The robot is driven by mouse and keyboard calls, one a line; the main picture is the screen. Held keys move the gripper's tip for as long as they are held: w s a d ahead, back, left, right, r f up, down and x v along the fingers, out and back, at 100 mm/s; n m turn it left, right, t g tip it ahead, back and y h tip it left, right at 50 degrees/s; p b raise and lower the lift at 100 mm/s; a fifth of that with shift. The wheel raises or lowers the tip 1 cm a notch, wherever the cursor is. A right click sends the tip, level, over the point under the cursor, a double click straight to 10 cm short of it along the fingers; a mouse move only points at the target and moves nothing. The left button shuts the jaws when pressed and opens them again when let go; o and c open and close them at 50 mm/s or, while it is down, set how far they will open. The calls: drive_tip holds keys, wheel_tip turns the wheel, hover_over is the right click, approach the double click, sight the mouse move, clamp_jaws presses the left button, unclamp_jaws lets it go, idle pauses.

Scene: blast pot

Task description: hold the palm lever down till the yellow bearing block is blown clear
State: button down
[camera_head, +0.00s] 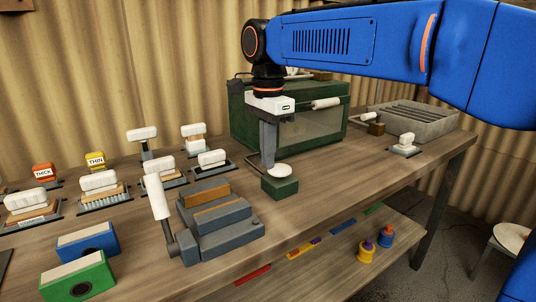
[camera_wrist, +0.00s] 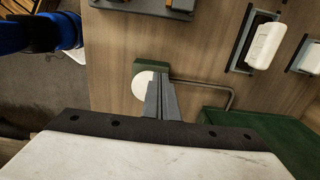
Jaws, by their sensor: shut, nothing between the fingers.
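The palm lever (camera_head: 281,170) is a round white pad on a small green block (camera_head: 281,188) at the bench's front edge. It also shows in the wrist view (camera_wrist: 140,84), partly behind my fingers. My gripper (camera_head: 268,164) points down with its fingers shut and empty, the tips at the pad's left side in the head view. I cannot tell whether the tips press on it. The green blast cabinet (camera_head: 240,118) stands just behind, with a wide window (camera_head: 312,127) partly hidden by my gripper. I cannot make out a yellow bearing block through it.
A grey stepped fixture with a white-handled lever (camera_head: 158,196) stands left of the pad. White-handled brushes (camera_head: 99,181) and blue and green blocks (camera_head: 78,275) lie further left. A bent pipe (camera_wrist: 230,95) runs from the green block. A grey slatted tray (camera_head: 412,118) is at right.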

drive_tip(key=shift+f, duration=0.85)
drive_tip(key=shift+s+f, duration=0.1)
drive_tip(key=shift+f, duration=0.05)
idle(2.2)
idle(0.5)
